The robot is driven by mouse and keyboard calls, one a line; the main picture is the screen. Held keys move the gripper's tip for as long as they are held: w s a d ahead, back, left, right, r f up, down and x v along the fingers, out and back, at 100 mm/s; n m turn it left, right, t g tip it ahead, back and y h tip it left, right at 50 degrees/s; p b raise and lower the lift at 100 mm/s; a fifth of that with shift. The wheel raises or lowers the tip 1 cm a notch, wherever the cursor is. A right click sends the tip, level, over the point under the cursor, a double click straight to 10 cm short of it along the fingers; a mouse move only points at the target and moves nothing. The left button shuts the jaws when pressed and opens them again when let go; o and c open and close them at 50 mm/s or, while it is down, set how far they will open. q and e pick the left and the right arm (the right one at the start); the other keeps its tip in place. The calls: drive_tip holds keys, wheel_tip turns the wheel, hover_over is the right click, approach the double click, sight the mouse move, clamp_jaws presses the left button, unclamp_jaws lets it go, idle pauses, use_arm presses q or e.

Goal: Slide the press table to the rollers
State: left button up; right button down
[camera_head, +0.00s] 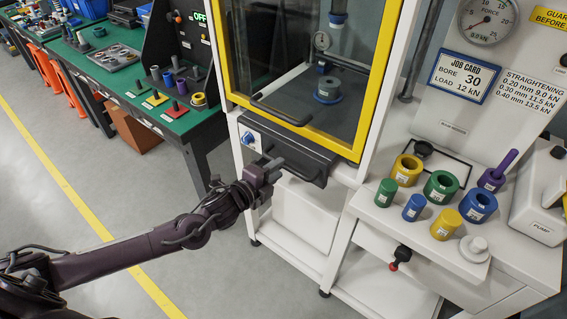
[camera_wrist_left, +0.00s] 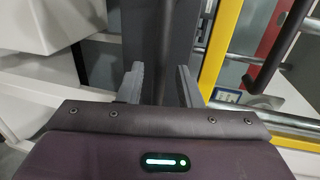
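A dark bar handle (camera_head: 299,168) sticks out low on the press front, below the guard. My left gripper (camera_head: 270,171) is at the left end of this handle. In the left wrist view, its two grey fingers (camera_wrist_left: 160,86) are apart, with the dark handle bar (camera_wrist_left: 172,30) between them or just beyond; contact cannot be told. My right gripper is not in view. I cannot make out the rollers clearly.
The yellow guard frame (camera_head: 230,50) has its own dark handle (camera_head: 281,110) just above. A white side bench (camera_head: 375,213) at the right holds several coloured rings and pins. A green workbench (camera_head: 125,85) stands at the left. The floor before the press is clear.

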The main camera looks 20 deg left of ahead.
use_arm(q)
drive_tip(key=shift+x, duration=1.8)
clamp_jaws()
